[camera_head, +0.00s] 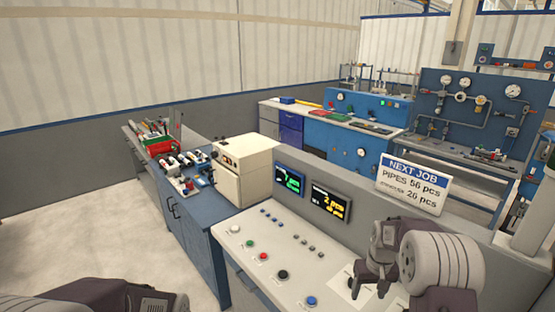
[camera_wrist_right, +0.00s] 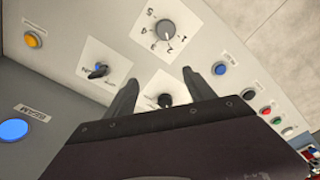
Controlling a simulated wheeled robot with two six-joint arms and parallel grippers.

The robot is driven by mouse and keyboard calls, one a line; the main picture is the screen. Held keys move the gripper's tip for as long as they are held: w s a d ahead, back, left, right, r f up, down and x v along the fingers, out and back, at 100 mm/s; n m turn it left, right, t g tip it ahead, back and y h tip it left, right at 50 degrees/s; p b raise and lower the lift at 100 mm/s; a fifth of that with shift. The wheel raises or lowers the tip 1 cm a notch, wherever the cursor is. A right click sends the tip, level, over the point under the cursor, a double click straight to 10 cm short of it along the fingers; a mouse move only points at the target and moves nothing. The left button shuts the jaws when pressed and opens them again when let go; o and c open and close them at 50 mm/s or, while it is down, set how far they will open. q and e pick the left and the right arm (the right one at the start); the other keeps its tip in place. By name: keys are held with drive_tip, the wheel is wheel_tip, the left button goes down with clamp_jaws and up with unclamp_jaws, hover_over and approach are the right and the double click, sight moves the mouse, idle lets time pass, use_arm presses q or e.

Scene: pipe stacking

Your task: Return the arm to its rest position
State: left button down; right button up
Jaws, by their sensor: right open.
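My right gripper (camera_head: 368,284) is at the lower right of the head view, over the right part of the white control console (camera_head: 240,262). Its two fingers (camera_wrist_right: 158,78) are spread apart in the right wrist view with nothing held between them. A black knob (camera_wrist_right: 166,100) on the panel shows between the fingers, and a grey numbered dial (camera_wrist_right: 166,29) lies beyond the tips. I cannot tell if the fingertips touch the panel. Part of my left arm (camera_head: 100,296) shows at the bottom left edge; its gripper is not seen.
The console has a blue button (camera_head: 311,300), a black button (camera_head: 282,274) and two screens (camera_head: 330,202). A job sign (camera_head: 412,184) stands behind my right arm. A cream box (camera_head: 244,168) sits on a blue bench. Floor at the left is clear.

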drive_tip(key=s+a+r+n+b, duration=0.1)
drive_tip(key=s+a+r+b, duration=0.1)
drive_tip(key=s+a, duration=0.3)
use_arm(q)
drive_tip(key=f, duration=0.1)
drive_tip(key=w+f, duration=0.1)
drive_tip(key=f+b, duration=0.1)
drive_tip(key=f, duration=0.1)
drive_tip(key=shift+w, duration=0.25)
use_arm(e)
drive_tip(key=s+a+f, duration=0.1)
drive_tip(key=s+a, duration=0.1)
drive_tip(key=s, duration=0.5)
drive_tip(key=s+a+f+m, duration=0.1)
drive_tip(key=s+a+f, duration=0.1)
drive_tip(key=s, duration=0.4)
drive_tip(key=shift+s+a+f, duration=0.15)
drive_tip(key=shift+s+f, duration=0.1)
drive_tip(key=shift+s, duration=0.15)
